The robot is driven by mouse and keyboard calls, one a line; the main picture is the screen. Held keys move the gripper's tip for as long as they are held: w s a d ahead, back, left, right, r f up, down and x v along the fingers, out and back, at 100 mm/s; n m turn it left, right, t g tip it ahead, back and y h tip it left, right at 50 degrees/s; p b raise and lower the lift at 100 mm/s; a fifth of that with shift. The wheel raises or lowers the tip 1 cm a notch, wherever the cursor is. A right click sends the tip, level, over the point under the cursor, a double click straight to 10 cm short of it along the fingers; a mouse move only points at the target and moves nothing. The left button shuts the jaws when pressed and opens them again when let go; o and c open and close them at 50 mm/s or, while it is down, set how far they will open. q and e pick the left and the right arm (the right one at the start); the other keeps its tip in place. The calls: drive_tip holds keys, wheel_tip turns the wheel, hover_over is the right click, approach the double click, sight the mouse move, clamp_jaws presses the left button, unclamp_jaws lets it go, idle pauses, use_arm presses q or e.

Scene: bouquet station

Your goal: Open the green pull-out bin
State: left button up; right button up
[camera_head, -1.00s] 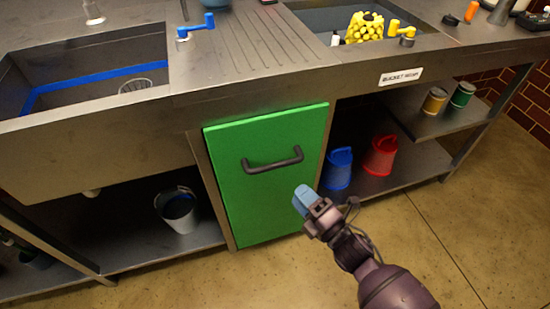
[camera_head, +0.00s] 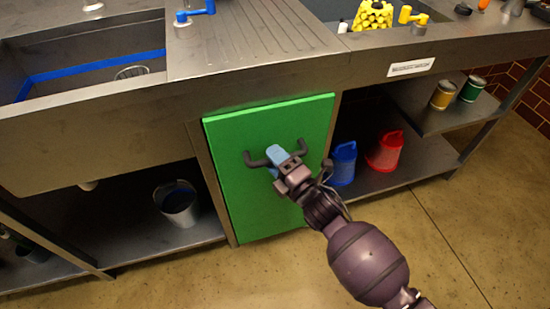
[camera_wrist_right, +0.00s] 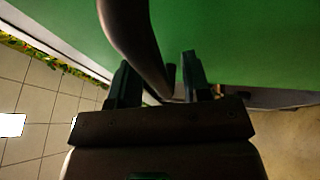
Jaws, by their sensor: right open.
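The green pull-out bin (camera_head: 250,205) is shut, its front level with the counter frame. A dark bar handle (camera_head: 254,161) runs across its upper part. My right gripper (camera_head: 277,156) is at the middle of the handle and hides part of it. In the right wrist view the handle (camera_wrist_right: 135,40) passes between the two fingers of the gripper (camera_wrist_right: 157,80), which stand apart on either side of it. The green front (camera_wrist_right: 240,40) fills the upper right there. My left gripper is not in view.
A grey bucket (camera_head: 179,205) stands on the lower shelf left of the bin. The floor (camera_head: 450,240) in front is clear.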

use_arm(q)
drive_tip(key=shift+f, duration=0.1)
use_arm(e)
clamp_jaws()
idle(0.4)
